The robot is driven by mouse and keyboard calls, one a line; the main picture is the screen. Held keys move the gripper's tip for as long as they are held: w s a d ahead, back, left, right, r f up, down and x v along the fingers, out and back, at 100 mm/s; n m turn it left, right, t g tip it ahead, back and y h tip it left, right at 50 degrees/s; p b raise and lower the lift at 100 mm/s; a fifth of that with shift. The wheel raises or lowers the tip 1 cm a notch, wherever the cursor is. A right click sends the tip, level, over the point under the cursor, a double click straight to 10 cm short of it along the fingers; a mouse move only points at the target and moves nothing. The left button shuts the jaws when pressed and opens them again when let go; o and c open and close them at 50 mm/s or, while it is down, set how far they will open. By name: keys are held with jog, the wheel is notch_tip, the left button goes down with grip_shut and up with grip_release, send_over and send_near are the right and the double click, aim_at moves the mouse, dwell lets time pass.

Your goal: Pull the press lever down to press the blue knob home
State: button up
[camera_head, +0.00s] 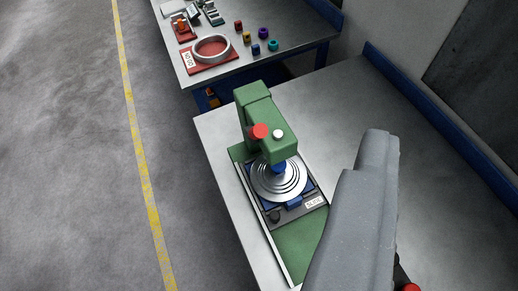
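The green press (254,101) stands on the grey bench. A red ball (259,131), apparently the end of the press lever, shows at the front of its head, beside a small white cap (278,134). The lever's rod cannot be made out. The blue knob (279,168) shows partly under the press head, above a silver ringed disc (279,181); whether it is seated is hidden. A grey part of mine, seemingly my gripper (368,154), fills the lower right, apart from the red ball in the picture. Its opening cannot be made out.
The press base carries a small label (314,202) and a dark round knob (274,216). The bench (330,105) is clear right of the press, with a blue rim (440,115) behind. Another table (300,45) holds a red-based ring (211,48) and several small coloured pieces.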

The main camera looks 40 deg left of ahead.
jog(key=w+a+f+n+g+p, duration=0.25)
jog(key=w+a+p, duration=0.2)
jog(key=w, duration=0.35)
jog(key=n+g+h+p, duration=0.1)
jog(key=n+g+p, duration=0.8)
jog(key=p, duration=0.4)
send_near(257, 125)
jog(key=shift+m+g, duration=0.35)
jog(key=shift+g, duration=0.1)
jog(key=f+b, duration=0.2)
jog(key=w+f+b, duration=0.1)
jog(key=f+b, duration=0.4)
jog(key=f, duration=0.1)
jog(key=shift+w+f+b, duration=0.25)
jog(key=shift+w+b, duration=0.1)
jog(key=shift+w, duration=0.05)
notch_tip(257, 125, down, 2)
jog(key=shift+w+d+f, duration=0.1)
jog(key=shift+w+f, duration=0.15)
jog(key=shift+f, duration=1.15)
